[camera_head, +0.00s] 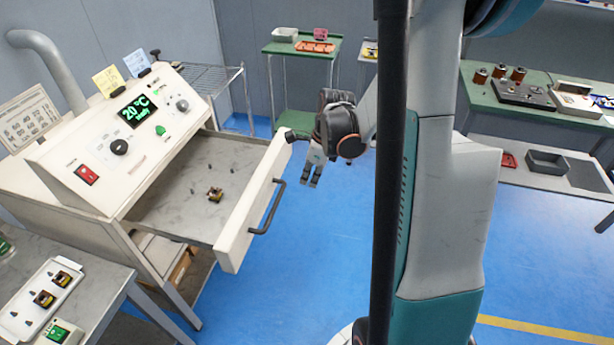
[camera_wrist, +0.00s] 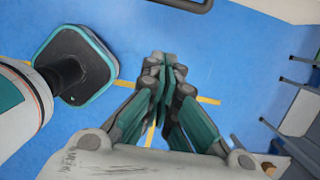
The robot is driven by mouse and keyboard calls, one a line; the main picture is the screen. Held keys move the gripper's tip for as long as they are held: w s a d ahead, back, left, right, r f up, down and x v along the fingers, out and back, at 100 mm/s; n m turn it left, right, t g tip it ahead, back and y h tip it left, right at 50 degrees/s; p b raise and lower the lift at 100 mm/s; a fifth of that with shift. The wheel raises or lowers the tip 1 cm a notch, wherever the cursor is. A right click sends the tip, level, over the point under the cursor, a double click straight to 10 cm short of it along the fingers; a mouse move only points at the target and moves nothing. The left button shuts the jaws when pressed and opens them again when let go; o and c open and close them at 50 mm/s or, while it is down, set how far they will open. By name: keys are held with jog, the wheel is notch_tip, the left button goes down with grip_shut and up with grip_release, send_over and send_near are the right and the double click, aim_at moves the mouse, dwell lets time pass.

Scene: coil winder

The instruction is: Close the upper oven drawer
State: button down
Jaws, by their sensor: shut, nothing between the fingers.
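The upper oven drawer (camera_head: 247,210) is pulled out of the cream oven (camera_head: 72,148) in the head view. Its front panel carries a dark bar handle (camera_head: 270,209). A small coil part (camera_head: 215,194) and several short pegs stand on the drawer's grey floor. My gripper (camera_head: 311,181) is shut and empty, pointing down, just right of the drawer front and apart from the handle. In the wrist view my gripper (camera_wrist: 166,62) shows its fingertips together over the blue floor. A dark bar, apparently the handle (camera_wrist: 180,4), crosses that view's top edge.
A grey table (camera_head: 90,270) with a white tray (camera_head: 38,300) of coil parts stands at the lower left. A green trolley (camera_head: 290,48) is behind, and a green workbench (camera_head: 480,97) is at the right. Blue floor is clear in front of the drawer.

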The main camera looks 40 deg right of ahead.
aim_at(196, 179)
jog(key=w+a+f+b, duration=0.3)
jog(key=w+f, duration=0.1)
jog(key=f, duration=0.3)
jog(key=shift+w+a+f, duration=0.2)
jog(key=shift+f, duration=0.05)
jog(key=w+a, duration=0.6)
jog(key=w, duration=0.2)
jog(key=w+a, duration=0.7)
jog(key=w, duration=0.2)
jog(key=w+a, duration=0.7)
jog(key=w, duration=0.2)
jog(key=shift+a, duration=0.2)
jog(key=shift+w+r, duration=0.1)
jog(key=shift+d, duration=0.1)
